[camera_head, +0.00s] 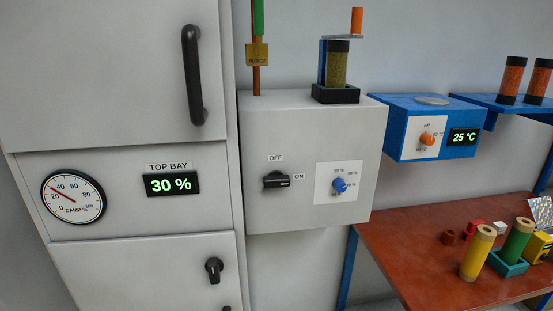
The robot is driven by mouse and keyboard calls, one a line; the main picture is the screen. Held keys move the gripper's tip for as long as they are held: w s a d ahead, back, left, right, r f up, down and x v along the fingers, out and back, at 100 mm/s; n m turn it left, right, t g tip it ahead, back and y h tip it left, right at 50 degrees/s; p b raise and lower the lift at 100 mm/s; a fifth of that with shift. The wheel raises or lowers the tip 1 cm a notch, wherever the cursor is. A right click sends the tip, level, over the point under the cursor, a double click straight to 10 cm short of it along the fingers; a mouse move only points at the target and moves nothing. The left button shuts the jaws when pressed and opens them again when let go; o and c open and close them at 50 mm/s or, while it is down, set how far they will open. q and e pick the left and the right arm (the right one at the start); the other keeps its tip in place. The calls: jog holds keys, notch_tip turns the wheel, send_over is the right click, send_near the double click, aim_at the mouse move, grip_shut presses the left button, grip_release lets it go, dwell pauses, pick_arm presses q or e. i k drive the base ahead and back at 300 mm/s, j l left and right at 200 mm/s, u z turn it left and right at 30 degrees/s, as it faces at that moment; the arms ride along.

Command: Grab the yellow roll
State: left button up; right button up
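The yellow roll (476,254) is a yellow cylinder with a tan top. It stands upright on the red-brown table (400,246) at the lower right. It is just left of a green roll (514,242) that stands in a teal holder (507,264). Neither of my grippers shows in this view.
A small dark red ring (449,238), a red block (475,228) and a yellow box (538,249) are near the roll. A grey box (312,150) with a switch, a blue heater (425,125) and a blue shelf (520,103) are above. The table's left part is clear.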

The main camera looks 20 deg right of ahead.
aim_at(484, 236)
jog(key=k+l+u, duration=0.15)
jog(key=l, duration=0.2)
jog(key=l+u, duration=0.15)
jog(key=l, duration=0.2)
jog(key=k+l+u, duration=0.15)
jog(key=l, duration=0.15)
jog(key=k+l, duration=0.15)
jog(key=l, duration=0.25)
jog(key=k+l+u, duration=0.1)
jog(key=l, duration=0.3)
jog(key=k+l, duration=0.25)
jog(key=l, duration=0.15)
jog(key=k+l+u, duration=0.1)
jog(key=l, duration=0.3)
jog(key=k+l, duration=0.3)
jog(key=l+u, duration=0.05)
jog(key=l, duration=0.05)
